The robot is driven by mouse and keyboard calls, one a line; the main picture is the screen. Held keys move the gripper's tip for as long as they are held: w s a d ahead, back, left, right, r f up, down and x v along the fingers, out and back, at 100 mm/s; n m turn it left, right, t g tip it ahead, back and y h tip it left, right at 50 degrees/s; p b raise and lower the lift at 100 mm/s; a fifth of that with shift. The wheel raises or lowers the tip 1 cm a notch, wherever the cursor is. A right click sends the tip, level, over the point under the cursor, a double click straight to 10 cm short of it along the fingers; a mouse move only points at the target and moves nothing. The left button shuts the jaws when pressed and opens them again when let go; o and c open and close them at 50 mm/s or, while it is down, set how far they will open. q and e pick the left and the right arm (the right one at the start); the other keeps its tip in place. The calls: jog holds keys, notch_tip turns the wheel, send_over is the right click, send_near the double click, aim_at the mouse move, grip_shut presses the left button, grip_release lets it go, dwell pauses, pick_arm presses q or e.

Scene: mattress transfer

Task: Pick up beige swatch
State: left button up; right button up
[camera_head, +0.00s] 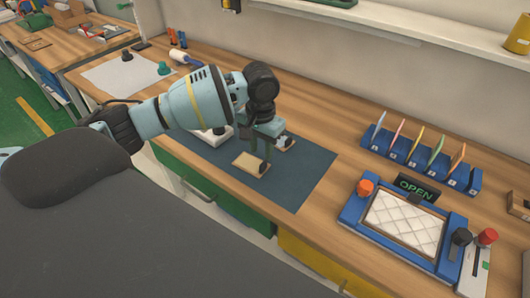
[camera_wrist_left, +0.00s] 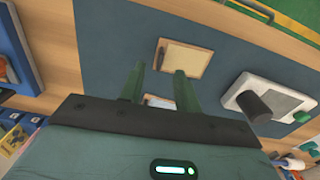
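The beige swatch (camera_head: 251,163) is a small flat tan rectangle lying on the dark blue mat (camera_head: 310,172) on the workbench. My left gripper (camera_head: 257,152) points down above the mat, close to the swatch, and partly covers it in the head view. In the left wrist view, the swatch (camera_wrist_left: 184,58) lies just beyond the fingertips, toward the right finger, with a small dark tab at one edge. My left gripper (camera_wrist_left: 160,70) is open, with a clear gap between its fingers. Contact with the swatch cannot be told. My right gripper is not in view.
A pale swatch (camera_wrist_left: 158,101) shows between the fingers in the wrist view. A white device (camera_wrist_left: 268,97) with a dark knob stands beside the beige swatch. A blue-framed press (camera_head: 402,222) with an OPEN sign (camera_head: 416,188) and a blue rack of coloured cards (camera_head: 421,162) stand to the right.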

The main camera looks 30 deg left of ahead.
aim_at(261, 165)
pick_arm(q)
jog(key=shift+w, duration=0.5)
jog(key=shift+s+f, duration=0.15)
jog(key=shift+s, duration=0.15)
jog(key=shift+s+f, duration=0.2)
jog(key=shift+f, duration=0.65)
jog(key=shift+w+f, duration=0.15)
jog(key=shift+f, duration=0.35)
notch_tip(261, 165, down, 3)
jog(key=shift+a+f, duration=0.1)
jog(key=shift+f, duration=0.75)
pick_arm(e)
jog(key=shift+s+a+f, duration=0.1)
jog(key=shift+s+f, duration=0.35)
pick_arm(q)
jog(key=shift+c, duration=0.2)
grip_shut()
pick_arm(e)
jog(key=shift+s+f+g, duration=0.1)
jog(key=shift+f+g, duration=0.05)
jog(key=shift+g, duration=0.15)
